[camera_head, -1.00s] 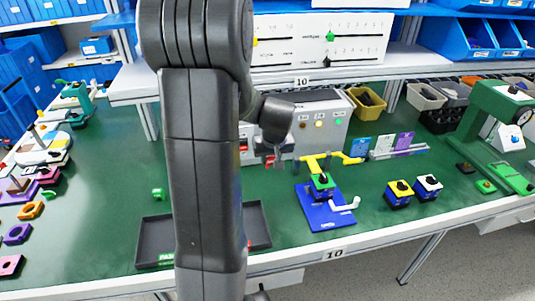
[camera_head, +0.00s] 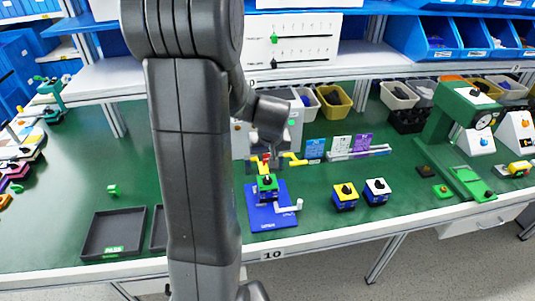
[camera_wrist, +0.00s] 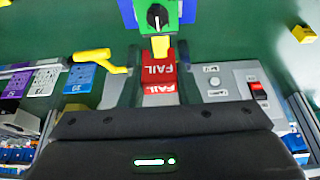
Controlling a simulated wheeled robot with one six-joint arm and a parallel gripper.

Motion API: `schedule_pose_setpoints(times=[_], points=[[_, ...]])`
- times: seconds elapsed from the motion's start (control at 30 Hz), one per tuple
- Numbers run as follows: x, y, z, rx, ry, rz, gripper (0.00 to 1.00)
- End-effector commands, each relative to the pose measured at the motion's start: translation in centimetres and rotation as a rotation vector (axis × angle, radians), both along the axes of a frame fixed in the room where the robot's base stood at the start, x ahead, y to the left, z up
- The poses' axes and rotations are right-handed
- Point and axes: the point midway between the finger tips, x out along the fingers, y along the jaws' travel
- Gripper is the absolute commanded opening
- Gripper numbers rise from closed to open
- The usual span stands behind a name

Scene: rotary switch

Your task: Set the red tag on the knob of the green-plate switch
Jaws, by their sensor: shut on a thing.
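The green-plate switch (camera_head: 267,183) stands on a blue fixture (camera_head: 272,218) near the table's front edge. Its black knob with a white pointer line (camera_wrist: 157,16) shows at the top of the wrist view. My gripper (camera_wrist: 158,78) is shut on the red tag (camera_wrist: 158,68), whose face reads FAIL. The tag also shows in the head view (camera_head: 266,159), a little above and behind the switch. In the wrist view, a yellow part (camera_wrist: 160,46) lies between the tag and the knob. The tag appears apart from the knob. My arm hides part of the table.
A yellow clamp handle (camera_wrist: 92,56) is beside the tag. A yellow-plate switch (camera_head: 345,196) and a white-plate switch (camera_head: 376,191) stand to the right. Behind are a grey control box (camera_wrist: 257,90) and upright cards (camera_head: 341,147). A dark tray (camera_head: 113,233) lies left.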

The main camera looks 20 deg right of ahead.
Motion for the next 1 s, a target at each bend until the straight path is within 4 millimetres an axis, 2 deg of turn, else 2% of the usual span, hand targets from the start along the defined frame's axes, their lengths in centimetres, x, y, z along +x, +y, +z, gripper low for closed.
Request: schedule_pose_setpoints(times=[0.3,0.8,1.0], points=[[0.0,0.0,-0.3,0.000,-0.001,0.000,0.08],[0.0,0.0,-4.9,0.000,0.001,0.001,0.08],[0.0,0.0,-5.8,0.000,0.000,0.001,0.08]])
